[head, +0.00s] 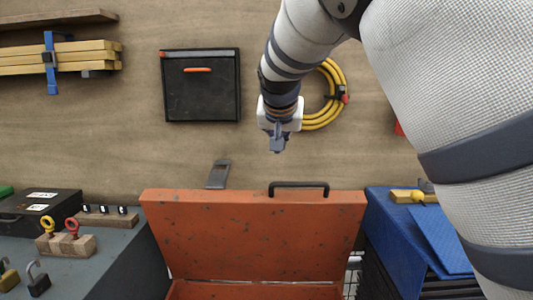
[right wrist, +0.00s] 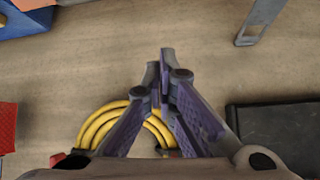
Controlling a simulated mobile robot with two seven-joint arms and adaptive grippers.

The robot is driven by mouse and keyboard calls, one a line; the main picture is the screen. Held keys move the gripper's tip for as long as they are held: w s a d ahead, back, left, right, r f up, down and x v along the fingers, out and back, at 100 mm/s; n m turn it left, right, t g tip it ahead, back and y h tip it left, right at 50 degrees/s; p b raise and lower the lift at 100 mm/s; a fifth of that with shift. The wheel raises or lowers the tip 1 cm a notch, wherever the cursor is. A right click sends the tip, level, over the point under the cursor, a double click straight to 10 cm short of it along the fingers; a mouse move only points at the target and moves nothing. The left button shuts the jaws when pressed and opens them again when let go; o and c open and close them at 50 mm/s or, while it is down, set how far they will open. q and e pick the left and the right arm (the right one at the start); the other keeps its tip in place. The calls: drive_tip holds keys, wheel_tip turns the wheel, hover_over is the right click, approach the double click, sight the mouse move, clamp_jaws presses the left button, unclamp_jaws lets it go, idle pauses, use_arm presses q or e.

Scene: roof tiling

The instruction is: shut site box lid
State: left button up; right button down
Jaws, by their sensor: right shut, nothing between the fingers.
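The orange site box has its lid (head: 255,235) standing open and upright, with a black handle (head: 299,186) on its top edge. A strip of the box body (head: 255,291) shows below the lid at the bottom of the head view; the rest is cut off. My right gripper (head: 277,147) hangs above the lid's top edge, apart from it and the handle. In the right wrist view its fingers (right wrist: 165,58) are shut and hold nothing; the lid does not show there. My left gripper is out of view.
A grey bracket (head: 218,174) stands behind the lid. A yellow hose coil (head: 334,95) and black panel (head: 201,85) are on the wall. The left bench (head: 95,262) carries padlocks and a black case (head: 40,211). A blue-covered stand (head: 398,228) is right of the box.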

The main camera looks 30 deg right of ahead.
drive_tip(key=b, duration=0.1)
hover_over(278, 196)
drive_tip(key=w+d, duration=0.2)
drive_tip(key=w, duration=0.1)
wheel_tip(278, 196, down, 6)
drive_tip(key=s+a, duration=0.1)
drive_tip(key=s+p, duration=0.1)
drive_tip(key=shift+s+a+f, duration=0.3)
drive_tip(key=shift+s+a, duration=0.1)
drive_tip(key=shift+s+a+f, duration=0.1)
drive_tip(key=shift+s+f, duration=0.1)
drive_tip(key=shift+f, duration=0.35)
